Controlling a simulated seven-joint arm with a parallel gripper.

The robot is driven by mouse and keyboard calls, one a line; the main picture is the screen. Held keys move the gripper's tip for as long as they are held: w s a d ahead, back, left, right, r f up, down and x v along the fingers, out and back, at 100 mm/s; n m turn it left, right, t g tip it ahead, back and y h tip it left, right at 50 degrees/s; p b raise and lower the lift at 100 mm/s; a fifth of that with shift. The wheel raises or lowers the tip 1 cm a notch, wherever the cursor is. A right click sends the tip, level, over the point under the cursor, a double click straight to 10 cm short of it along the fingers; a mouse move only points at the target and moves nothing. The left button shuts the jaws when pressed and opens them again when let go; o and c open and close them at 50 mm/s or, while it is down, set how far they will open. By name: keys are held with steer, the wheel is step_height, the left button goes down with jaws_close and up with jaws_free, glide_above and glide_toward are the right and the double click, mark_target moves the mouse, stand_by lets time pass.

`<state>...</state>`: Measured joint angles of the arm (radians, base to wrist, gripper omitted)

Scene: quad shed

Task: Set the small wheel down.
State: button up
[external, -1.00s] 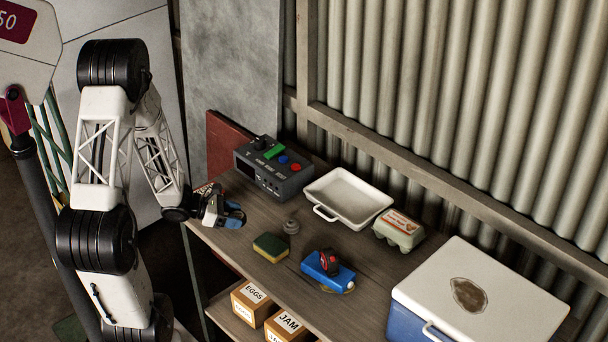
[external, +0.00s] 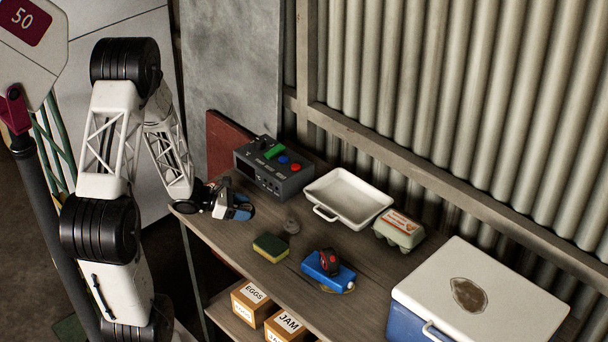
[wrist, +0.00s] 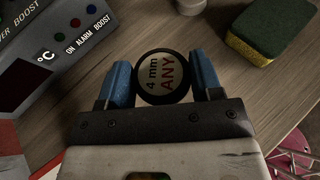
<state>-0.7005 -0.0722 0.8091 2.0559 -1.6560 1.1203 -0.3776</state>
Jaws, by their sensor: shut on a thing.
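The small wheel (wrist: 163,77) is a round black-rimmed disc with a pale face lettered "4 mm ANY". In the wrist view it sits between the two blue fingers of my gripper (wrist: 162,72), which is shut on it. In the external view my gripper (external: 238,209) is at the left end of the wooden bench (external: 228,240), just in front of the grey control box. The wheel shows there only as a dark shape by the fingers. I cannot tell whether its underside touches the bench top.
The grey control box (external: 272,168) with coloured buttons stands behind my gripper. A green-yellow sponge (external: 270,248), a small grey round object (external: 292,225), a white tray (external: 348,194), an egg carton (external: 398,231), a blue item (external: 327,272) and a cooler (external: 470,300) stand further right.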

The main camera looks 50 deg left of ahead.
steer(key=shift+f, duration=1.3)
steer(key=shift+f, duration=0.1)
steer(key=o, duration=0.9)
steer(key=shift+o, duration=0.2)
steer(key=shift+v, duration=6.05)
